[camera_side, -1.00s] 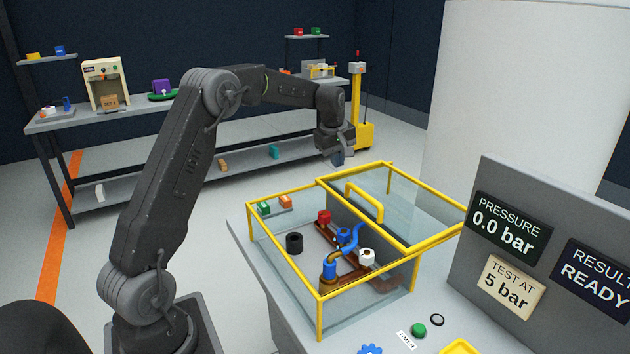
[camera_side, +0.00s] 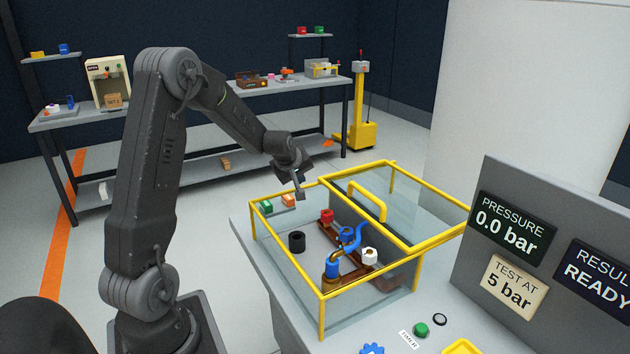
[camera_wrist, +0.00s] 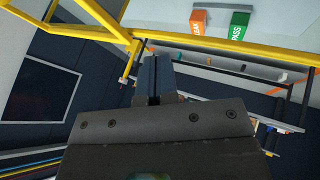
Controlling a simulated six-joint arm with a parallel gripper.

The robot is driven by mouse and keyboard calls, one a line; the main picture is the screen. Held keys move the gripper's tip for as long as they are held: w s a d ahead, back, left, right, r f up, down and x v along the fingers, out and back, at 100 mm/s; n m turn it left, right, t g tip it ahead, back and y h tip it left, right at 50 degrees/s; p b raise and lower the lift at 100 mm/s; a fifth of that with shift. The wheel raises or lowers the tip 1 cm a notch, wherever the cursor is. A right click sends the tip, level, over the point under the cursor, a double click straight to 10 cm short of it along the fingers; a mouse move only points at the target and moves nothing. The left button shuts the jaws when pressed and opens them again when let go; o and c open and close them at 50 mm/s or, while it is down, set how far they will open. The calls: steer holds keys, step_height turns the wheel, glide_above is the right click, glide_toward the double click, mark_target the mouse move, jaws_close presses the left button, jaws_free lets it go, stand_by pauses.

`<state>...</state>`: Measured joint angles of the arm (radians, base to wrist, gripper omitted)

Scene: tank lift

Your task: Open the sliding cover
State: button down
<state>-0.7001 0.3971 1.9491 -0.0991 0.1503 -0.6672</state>
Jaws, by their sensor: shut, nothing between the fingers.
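The sliding cover (camera_side: 405,208) is a clear panel in a yellow frame with a yellow handle (camera_side: 366,200). It lies over the right, far part of the yellow-framed glass box (camera_side: 321,308); the left part of the top stands uncovered. My gripper (camera_side: 301,193) is shut and empty, pointing down near the far left edge of the box, left of the handle and apart from it. In the wrist view my shut fingers (camera_wrist: 153,78) show close to a yellow frame bar (camera_wrist: 95,22). The handle is not clear in the wrist view.
Inside the box are a blue hose (camera_side: 352,240), a black ring (camera_side: 297,242), a red part (camera_side: 327,216) and a white part (camera_side: 370,255). Green (camera_side: 266,207) and orange (camera_side: 289,201) blocks sit by the back edge. A panel (camera_side: 535,240) stands at the right.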

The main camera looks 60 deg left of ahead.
mark_target(329, 179)
steer(key=w+f, duration=0.1)
steer(key=w+a+f, duration=0.1)
steer(key=w+f, duration=0.1)
steer(key=shift+w+a+f, duration=0.35)
steer(key=shift+w, duration=1.25)
steer(key=shift+w, duration=0.1)
steer(key=shift+w, duration=2.1)
steer(key=shift+s, duration=0.1)
